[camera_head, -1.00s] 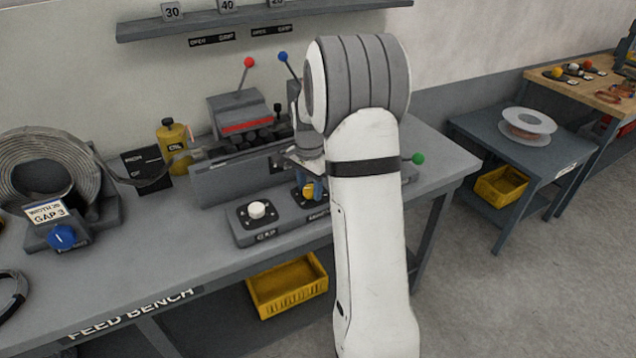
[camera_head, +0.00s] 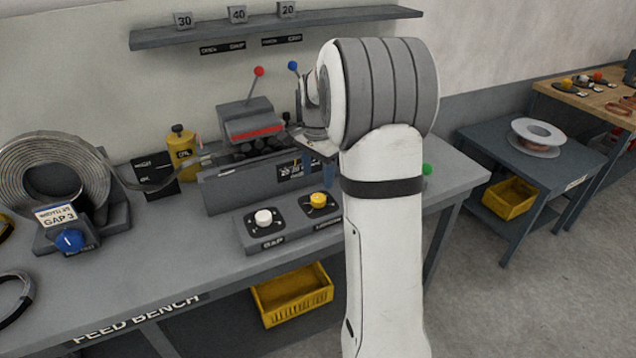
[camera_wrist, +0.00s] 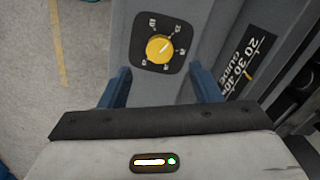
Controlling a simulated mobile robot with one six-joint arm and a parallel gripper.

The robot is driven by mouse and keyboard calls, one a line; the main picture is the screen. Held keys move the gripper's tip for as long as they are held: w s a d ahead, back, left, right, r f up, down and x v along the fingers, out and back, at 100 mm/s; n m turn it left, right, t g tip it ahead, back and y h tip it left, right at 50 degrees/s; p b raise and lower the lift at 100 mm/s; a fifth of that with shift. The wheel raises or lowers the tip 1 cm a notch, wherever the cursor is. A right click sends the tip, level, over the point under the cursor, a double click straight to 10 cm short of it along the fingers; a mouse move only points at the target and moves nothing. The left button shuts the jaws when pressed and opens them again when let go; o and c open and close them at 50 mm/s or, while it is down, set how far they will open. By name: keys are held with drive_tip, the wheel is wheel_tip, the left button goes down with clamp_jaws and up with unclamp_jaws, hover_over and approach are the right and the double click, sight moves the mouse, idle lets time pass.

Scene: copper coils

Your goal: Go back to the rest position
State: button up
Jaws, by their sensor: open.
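My gripper (camera_wrist: 160,88) shows in the wrist view with its two blue fingers apart and nothing between them. A yellow knob (camera_wrist: 159,48) on a dark dial plate lies just beyond the fingertips, apart from them. In the head view my gripper (camera_head: 318,168) is partly hidden behind my white arm and hangs above and behind the yellow knob (camera_head: 318,200). The white knob (camera_head: 263,217) stands to its left on the same grey control box, which carries a GAP label.
A shelf (camera_head: 340,24) hangs above. A side table with a spool (camera_head: 536,150) stands right.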

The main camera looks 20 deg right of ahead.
drive_tip(key=shift+r, duration=0.25)
idle(0.3)
drive_tip(key=s+a+r+n+t, duration=0.1)
drive_tip(key=s+a+r+n, duration=0.1)
drive_tip(key=s+a+n, duration=0.3)
drive_tip(key=s+a+r+n, duration=0.1)
drive_tip(key=s+a+r, duration=0.2)
drive_tip(key=s, duration=0.4)
drive_tip(key=s+a+f+n, duration=0.1)
drive_tip(key=s+a+n, duration=0.1)
drive_tip(key=s+n, duration=0.2)
drive_tip(key=s+a+f+n+t, duration=0.1)
drive_tip(key=s+a+f+n, duration=0.1)
drive_tip(key=s, duration=0.8)
drive_tip(key=shift+s+a+n+t, duration=0.15)
drive_tip(key=shift+a+n+t, duration=0.15)
drive_tip(key=shift+a+n, duration=0.6)
